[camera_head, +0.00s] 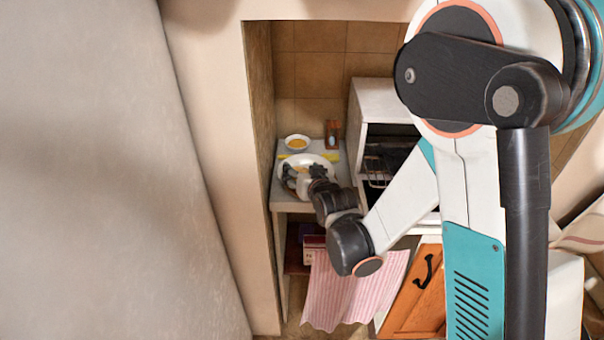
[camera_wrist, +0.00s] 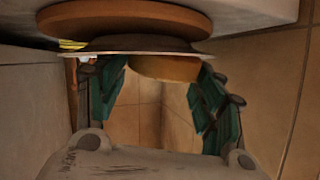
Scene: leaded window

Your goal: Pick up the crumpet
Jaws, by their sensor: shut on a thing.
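The crumpet (camera_wrist: 165,68) is a round, tan-brown disc in the wrist view, between the fingertips of my gripper (camera_wrist: 158,78). The teal finger pads stand on both sides of it, and the gripper is shut on it. The crumpet shows right against the plate (camera_wrist: 135,47), seen edge-on; I cannot tell whether they touch. In the head view my gripper (camera_head: 303,176) is over the white plate (camera_head: 322,160) on the counter, and its fingers and wrist hide most of the crumpet and the plate's near part.
A small bowl with yellow contents (camera_head: 297,142) and a small brown stand (camera_head: 332,134) sit behind the plate. A white oven (camera_head: 385,100) with a wire rack stands close on the right, a wall on the left. A pink striped towel (camera_head: 350,292) hangs below.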

